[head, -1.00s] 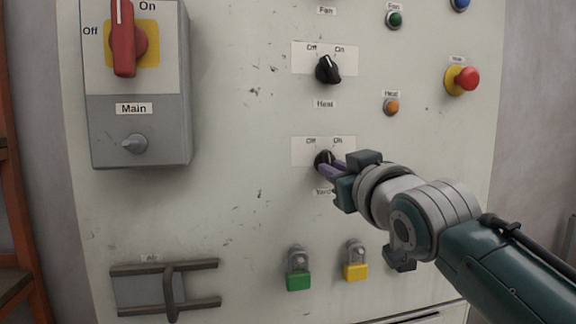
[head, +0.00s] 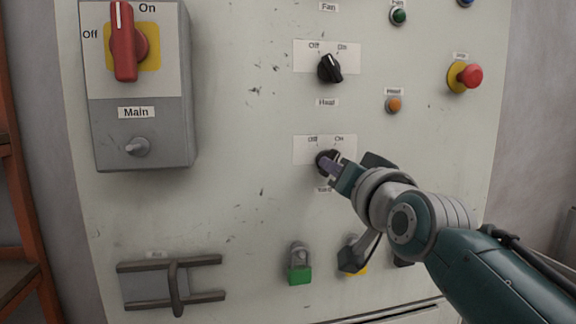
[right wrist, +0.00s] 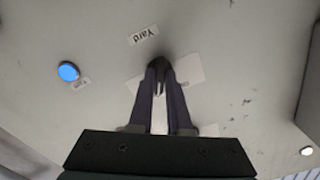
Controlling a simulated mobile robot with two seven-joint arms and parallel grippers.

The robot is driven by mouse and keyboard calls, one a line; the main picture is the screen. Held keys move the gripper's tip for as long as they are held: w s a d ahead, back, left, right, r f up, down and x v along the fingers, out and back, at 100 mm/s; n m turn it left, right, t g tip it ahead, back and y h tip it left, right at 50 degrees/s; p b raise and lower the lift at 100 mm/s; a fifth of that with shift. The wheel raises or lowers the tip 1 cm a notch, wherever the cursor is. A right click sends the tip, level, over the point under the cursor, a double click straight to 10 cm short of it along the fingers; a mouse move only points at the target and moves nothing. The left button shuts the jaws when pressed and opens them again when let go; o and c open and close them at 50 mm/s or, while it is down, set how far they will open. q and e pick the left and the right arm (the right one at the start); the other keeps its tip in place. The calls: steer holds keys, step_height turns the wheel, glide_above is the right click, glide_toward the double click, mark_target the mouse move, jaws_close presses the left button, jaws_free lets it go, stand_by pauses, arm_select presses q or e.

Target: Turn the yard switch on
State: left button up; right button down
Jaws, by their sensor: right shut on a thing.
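The yard switch (head: 322,157) is a small black rotary knob on the pale panel, with an Off/On plate above it and a "Yard" label under it. My right gripper (head: 330,164) is shut on this knob, its fingers tilted. In the right wrist view the two dark fingers (right wrist: 160,84) close around the knob (right wrist: 158,63), near the "Yard" label (right wrist: 143,36). The fingers cover most of the knob, so I cannot tell where its pointer stands. My left gripper is not in view.
The black heat switch (head: 329,68) sits above, with an orange lamp (head: 394,104) beside it. A red push button (head: 469,76) is at the right. The red main switch (head: 123,42) is upper left.

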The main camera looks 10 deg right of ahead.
stand_by(0.5)
steer(key=c, duration=0.9)
jaws_free()
steer(key=shift+o, duration=0.2)
steer(key=s, duration=1)
steer(key=shift+d, duration=0.2)
